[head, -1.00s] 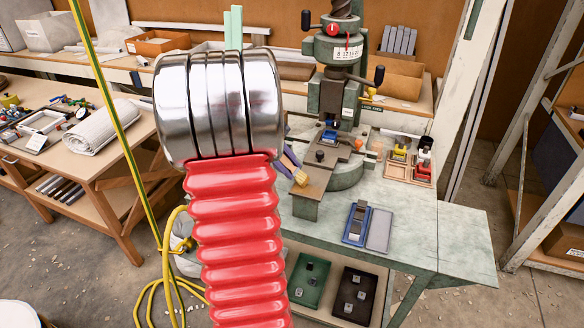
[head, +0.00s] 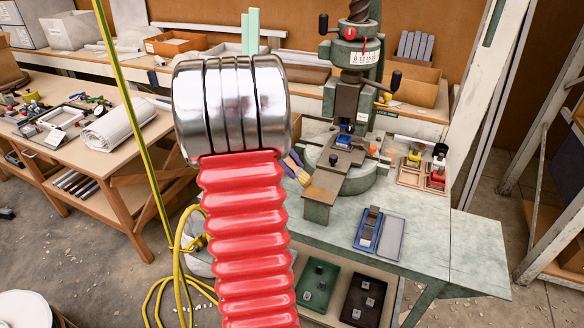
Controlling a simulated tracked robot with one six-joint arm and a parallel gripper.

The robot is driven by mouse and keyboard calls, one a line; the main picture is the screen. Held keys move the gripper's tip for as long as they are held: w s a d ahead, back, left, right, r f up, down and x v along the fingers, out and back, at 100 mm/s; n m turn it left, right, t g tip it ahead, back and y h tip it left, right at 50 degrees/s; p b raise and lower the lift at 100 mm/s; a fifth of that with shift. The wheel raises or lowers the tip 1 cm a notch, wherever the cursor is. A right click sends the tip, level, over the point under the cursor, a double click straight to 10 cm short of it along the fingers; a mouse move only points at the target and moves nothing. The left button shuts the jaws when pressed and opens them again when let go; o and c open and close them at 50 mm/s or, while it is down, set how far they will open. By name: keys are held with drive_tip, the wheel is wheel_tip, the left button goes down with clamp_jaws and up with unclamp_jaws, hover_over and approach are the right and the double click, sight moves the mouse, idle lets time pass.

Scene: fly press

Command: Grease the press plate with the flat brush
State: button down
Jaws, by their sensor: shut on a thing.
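The flat brush (head: 302,175), with yellowish bristles, shows just right of my chrome wrist, beside the near end of a brown plate. That flat brown plate (head: 325,182), which looks like the press plate, juts toward me from the base of the green fly press (head: 357,50). My gripper (head: 291,163) is mostly hidden behind the wrist; only dark purple strips show at the brush, and it is shut on the brush. Whether the bristles touch the plate cannot be told. A small blue block (head: 344,140) sits under the press head.
A blue tray (head: 368,228) with grey pieces lies on the bench. A wooden tray (head: 413,177) holds yellow, black and red items at right. Green (head: 316,287) and black (head: 362,297) bins stand below. A yellow-green pole (head: 130,120) rises at left. The bench's right end is clear.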

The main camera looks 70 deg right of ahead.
drive_tip(key=shift+d, duration=0.55)
drive_tip(key=shift+s, duration=0.15)
drive_tip(key=shift+s+a+f, duration=0.1)
drive_tip(key=shift+s+a, duration=0.05)
drive_tip(key=shift+s, duration=0.9)
drive_tip(key=shift+s+a, duration=0.15)
drive_tip(key=shift+s, duration=0.85)
drive_tip(key=shift+s, duration=0.1)
drive_tip(key=shift+s+a+r, duration=0.1)
drive_tip(key=shift+s, duration=0.9)
drive_tip(key=shift+s+a+r, duration=0.1)
drive_tip(key=shift+s, duration=0.9)
drive_tip(key=shift+d, duration=0.15)
